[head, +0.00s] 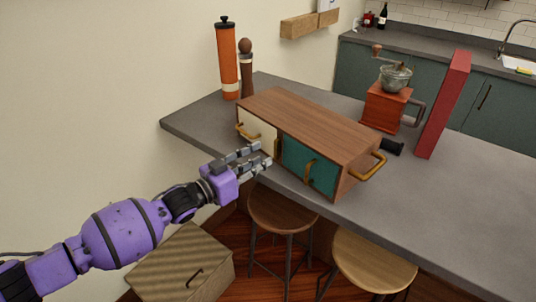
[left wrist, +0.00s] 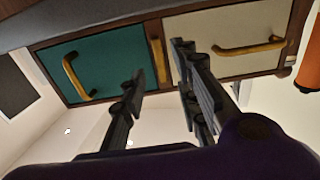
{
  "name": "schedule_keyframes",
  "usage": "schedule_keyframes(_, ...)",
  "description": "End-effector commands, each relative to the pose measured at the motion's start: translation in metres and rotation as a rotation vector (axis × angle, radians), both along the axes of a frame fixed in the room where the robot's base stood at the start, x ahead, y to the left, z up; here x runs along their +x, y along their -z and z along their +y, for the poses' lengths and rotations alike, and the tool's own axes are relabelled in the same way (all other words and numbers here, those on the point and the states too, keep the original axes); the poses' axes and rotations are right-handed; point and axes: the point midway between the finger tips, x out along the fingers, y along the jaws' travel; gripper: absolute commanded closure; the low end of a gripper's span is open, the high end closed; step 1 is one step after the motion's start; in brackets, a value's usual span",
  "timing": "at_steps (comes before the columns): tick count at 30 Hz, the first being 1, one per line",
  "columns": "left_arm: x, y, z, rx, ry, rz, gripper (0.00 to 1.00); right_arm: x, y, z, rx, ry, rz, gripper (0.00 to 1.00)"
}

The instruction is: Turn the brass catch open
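A wooden cabinet (head: 318,118) lies on the grey counter, with a cream door (head: 256,132) and a teal door (head: 308,168) on its front. The brass catch (left wrist: 159,60) is a narrow upright bar between the two doors in the left wrist view. In the head view my gripper's fingers largely hide it. My left gripper (head: 264,156) is in front of the cabinet at the gap between the doors. Its fingers are apart, and in the left wrist view (left wrist: 158,72) the catch shows between the fingertips. I cannot tell whether they touch it. My right gripper is not in view.
Brass handles sit on the cream door (head: 246,133), the teal door (head: 309,172) and the cabinet's right end (head: 374,167). Orange (head: 227,62) and dark mills (head: 246,70) stand behind. A coffee grinder (head: 387,103) and red book (head: 444,105) stand right. Stools (head: 284,208) are below.

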Motion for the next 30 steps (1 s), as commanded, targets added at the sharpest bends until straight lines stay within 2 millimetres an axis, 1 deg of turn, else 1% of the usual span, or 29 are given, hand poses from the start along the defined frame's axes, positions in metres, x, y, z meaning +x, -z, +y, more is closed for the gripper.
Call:
schedule_keyframes(1, -0.009, 0.001, 0.010, 0.002, -0.001, 0.002, 0.71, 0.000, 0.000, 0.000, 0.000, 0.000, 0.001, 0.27)
schedule_keyframes(6, -0.031, 0.001, 0.035, 0.002, -0.001, 0.002, 0.71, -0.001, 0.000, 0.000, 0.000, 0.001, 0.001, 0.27)
schedule_keyframes(11, -0.045, 0.000, 0.050, 0.001, 0.000, 0.001, 0.71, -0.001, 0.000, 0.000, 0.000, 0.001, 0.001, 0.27)
schedule_keyframes(16, -0.050, 0.000, 0.054, 0.000, 0.001, 0.000, 0.71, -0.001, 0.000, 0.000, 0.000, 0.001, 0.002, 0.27)
schedule_keyframes(30, -0.050, 0.001, 0.055, 0.010, -0.001, -0.007, 0.71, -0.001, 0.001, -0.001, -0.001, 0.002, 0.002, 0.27)
